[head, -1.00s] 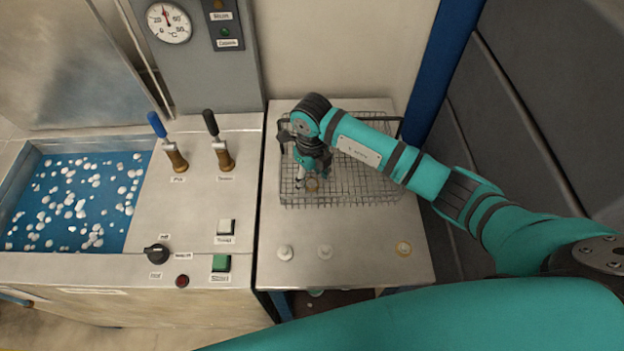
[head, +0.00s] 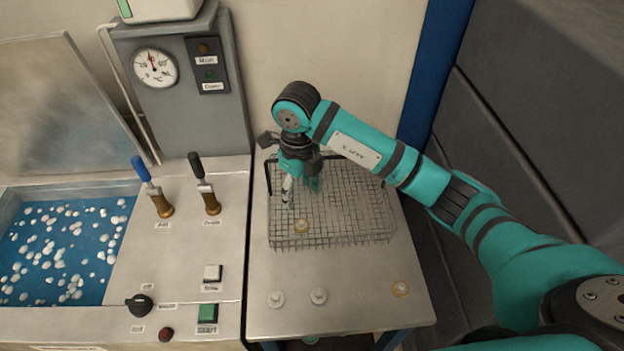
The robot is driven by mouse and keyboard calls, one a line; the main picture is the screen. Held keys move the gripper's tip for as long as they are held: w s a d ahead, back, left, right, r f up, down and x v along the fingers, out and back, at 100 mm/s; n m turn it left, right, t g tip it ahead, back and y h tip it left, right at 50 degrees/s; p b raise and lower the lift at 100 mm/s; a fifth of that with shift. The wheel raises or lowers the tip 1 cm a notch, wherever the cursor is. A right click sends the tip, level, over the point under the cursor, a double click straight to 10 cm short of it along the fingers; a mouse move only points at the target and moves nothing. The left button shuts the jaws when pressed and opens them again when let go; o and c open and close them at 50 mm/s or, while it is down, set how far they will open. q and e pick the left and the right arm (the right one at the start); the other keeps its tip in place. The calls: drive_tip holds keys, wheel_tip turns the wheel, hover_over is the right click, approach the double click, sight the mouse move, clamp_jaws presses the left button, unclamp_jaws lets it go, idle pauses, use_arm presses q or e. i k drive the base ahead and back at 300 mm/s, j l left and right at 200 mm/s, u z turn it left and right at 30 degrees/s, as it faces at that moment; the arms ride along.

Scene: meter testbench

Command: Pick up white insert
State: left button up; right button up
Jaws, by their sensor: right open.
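Two small white round inserts, a left one (head: 275,298) and a right one (head: 318,296), lie side by side on the bare front part of the metal table (head: 350,318). A similar round piece with a yellowish ring (head: 400,289) lies further right. Another yellowish round piece (head: 301,226) sits in the wire basket (head: 350,240). My right gripper (head: 288,196) points down over the back left part of the basket, open, behind that piece and apart from it. It is well behind the white inserts. My left gripper is out of view.
A tank (head: 40,190) of blue water with white floating balls is at the left. Two levers, a blue one (head: 140,168) and a black one (head: 196,165), stand beside the table, with buttons and a knob in front. A gauge (head: 155,68) hangs behind. The table front is mostly clear.

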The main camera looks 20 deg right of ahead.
sight(400, 289)
drive_tip(key=z, duration=1.5)
